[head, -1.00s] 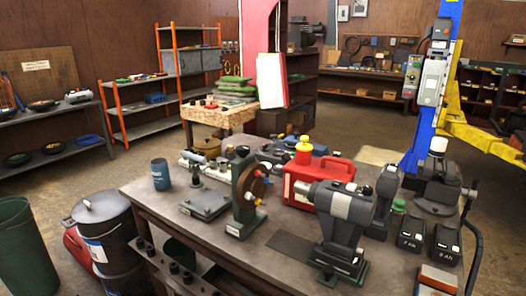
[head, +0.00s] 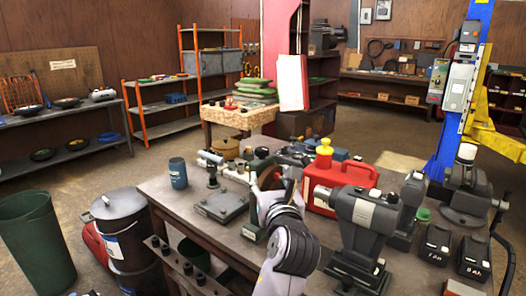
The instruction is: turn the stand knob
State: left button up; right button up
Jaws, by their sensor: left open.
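The green stand (head: 250,233) is on the near workbench and is mostly hidden behind my left arm; part of its base with a pale label shows at the left of the arm. Its knob is covered, and I cannot make it out. My left gripper (head: 266,188) is open in front of the upper part of the stand. I cannot tell whether its fingers touch the knob. My right gripper is not in view.
The workbench (head: 157,192) is crowded. A red fuel can (head: 322,196) with a yellow cap and a grey machine (head: 362,222) stand right of my arm. A blue can (head: 178,173) and a grey plate fixture (head: 221,205) are to the left.

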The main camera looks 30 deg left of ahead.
aim_at(263, 153)
pick_arm(q)
jog(key=p+x, duration=0.2)
jog(key=x, duration=1.5)
jog(key=shift+w+f, duration=0.1)
jog(key=shift+c, duration=0.3)
jog(key=c, duration=1.1)
